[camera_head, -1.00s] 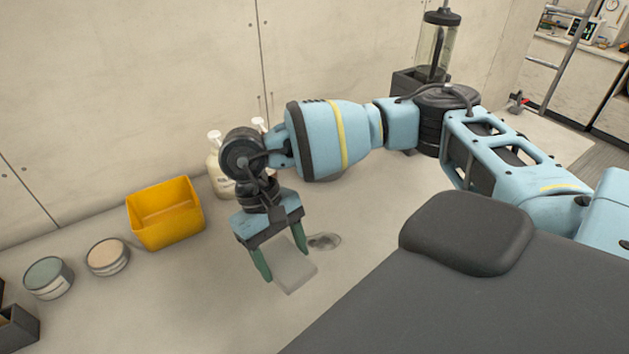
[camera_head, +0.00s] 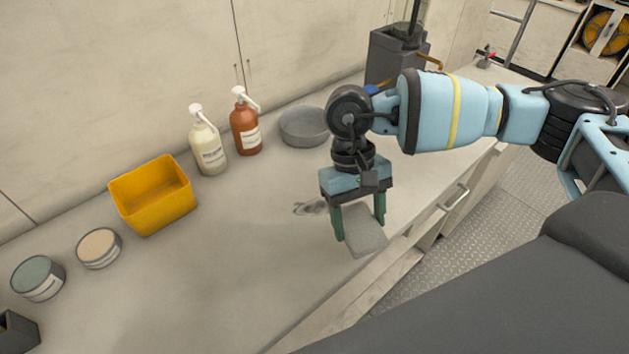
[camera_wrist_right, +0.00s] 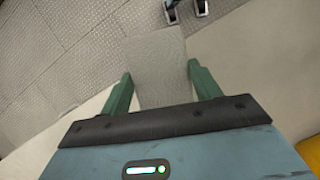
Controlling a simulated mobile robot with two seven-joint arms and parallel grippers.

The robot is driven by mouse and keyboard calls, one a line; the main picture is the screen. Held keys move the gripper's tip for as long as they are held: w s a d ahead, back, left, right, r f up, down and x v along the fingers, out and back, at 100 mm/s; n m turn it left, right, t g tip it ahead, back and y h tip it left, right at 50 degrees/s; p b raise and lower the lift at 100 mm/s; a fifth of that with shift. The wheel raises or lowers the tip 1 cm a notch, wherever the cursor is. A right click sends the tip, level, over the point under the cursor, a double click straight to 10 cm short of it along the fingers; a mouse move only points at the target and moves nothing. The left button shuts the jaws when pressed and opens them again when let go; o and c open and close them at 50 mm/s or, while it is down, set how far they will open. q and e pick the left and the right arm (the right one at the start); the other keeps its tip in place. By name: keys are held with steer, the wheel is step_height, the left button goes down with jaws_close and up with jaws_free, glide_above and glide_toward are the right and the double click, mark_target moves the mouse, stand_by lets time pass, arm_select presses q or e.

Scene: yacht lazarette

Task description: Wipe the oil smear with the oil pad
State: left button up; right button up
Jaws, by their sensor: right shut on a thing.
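My right gripper (camera_head: 360,226) is shut on the oil pad (camera_head: 364,240), a flat light-grey rectangle between its green fingers. The pad hangs below the fingers near the counter's front edge; I cannot tell whether it touches the counter. In the right wrist view the pad (camera_wrist_right: 158,65) reaches out past the fingertips (camera_wrist_right: 160,85), with the floor behind it. The oil smear (camera_head: 310,208) is a dark, thin patch on the counter, just left of the right gripper and partly beside its finger. My left gripper is not in view.
On the counter (camera_head: 225,265) stand a yellow bin (camera_head: 153,205), a cream pump bottle (camera_head: 208,150), a brown pump bottle (camera_head: 245,128), a grey bowl (camera_head: 303,127) and two round tins (camera_head: 99,248). A drawer handle (camera_head: 453,198) is on the counter front. The counter's front middle is clear.

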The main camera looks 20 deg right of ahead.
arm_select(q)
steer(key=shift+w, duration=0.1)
arm_select(e)
steer(key=shift+s+d, duration=0.1)
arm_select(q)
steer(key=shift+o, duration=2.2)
arm_select(e)
steer(key=shift+m, duration=0.3)
arm_select(q)
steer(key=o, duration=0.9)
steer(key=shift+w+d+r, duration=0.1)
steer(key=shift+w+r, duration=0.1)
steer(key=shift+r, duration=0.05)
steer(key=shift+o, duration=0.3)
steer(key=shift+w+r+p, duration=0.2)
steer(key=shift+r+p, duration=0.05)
steer(key=shift+p, duration=0.1)
arm_select(e)
steer(key=w+a+m+t+y, duration=0.2)
steer(key=w+m, duration=0.4)
steer(key=m, duration=0.3)
steer(key=w+a+m+t+y, duration=0.2)
steer(key=w+a+m, duration=0.3)
steer(key=m, duration=0.4)
steer(key=shift+w+a+f+t+y, duration=0.3)
steer(key=shift+w+t, duration=0.1)
steer(key=shift+w, duration=0.4)
